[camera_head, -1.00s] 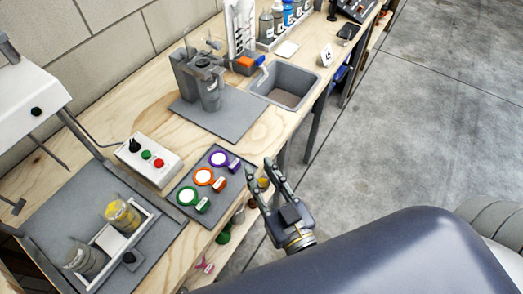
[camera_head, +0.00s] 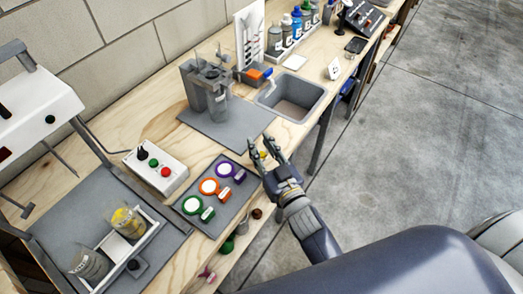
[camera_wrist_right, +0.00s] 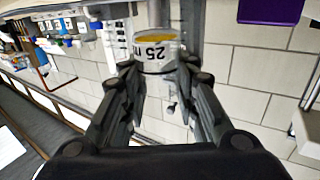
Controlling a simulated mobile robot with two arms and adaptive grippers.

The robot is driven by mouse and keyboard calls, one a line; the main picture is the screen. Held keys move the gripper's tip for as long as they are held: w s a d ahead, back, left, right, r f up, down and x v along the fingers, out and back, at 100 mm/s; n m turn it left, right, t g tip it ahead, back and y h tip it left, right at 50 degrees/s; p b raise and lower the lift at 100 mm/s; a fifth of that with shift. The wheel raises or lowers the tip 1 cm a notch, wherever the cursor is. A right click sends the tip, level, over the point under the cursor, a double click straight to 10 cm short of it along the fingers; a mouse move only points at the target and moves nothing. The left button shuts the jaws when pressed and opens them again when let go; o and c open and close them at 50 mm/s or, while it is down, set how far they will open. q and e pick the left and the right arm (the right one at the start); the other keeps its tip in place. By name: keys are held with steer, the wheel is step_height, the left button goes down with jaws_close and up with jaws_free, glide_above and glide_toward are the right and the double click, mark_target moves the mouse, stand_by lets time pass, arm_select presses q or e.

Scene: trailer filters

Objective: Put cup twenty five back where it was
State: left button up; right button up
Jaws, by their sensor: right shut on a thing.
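My right gripper (camera_head: 264,148) is shut on a small clear cup (camera_wrist_right: 156,50) with yellow contents. In the right wrist view the cup shows a white label reading 25, upside down, between the fingertips. In the head view only a bit of yellow shows between the fingers. The gripper is over the front edge of the wooden bench (camera_head: 150,237), right of the grey tray (camera_head: 232,205) and in front of the grey mat (camera_head: 258,119). My left gripper is not in view.
The tray holds green, orange and purple ringed discs with small tags.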

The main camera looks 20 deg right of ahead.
mark_target(265, 160)
steer(key=shift+w+d+f, duration=0.1)
steer(key=shift+w, duration=0.2)
step_height(265, 160, down, 3)
steer(key=shift+f, duration=0.2)
steer(key=shift+f, duration=0.15)
steer(key=o, duration=1)
steer(key=shift+o, duration=0.2)
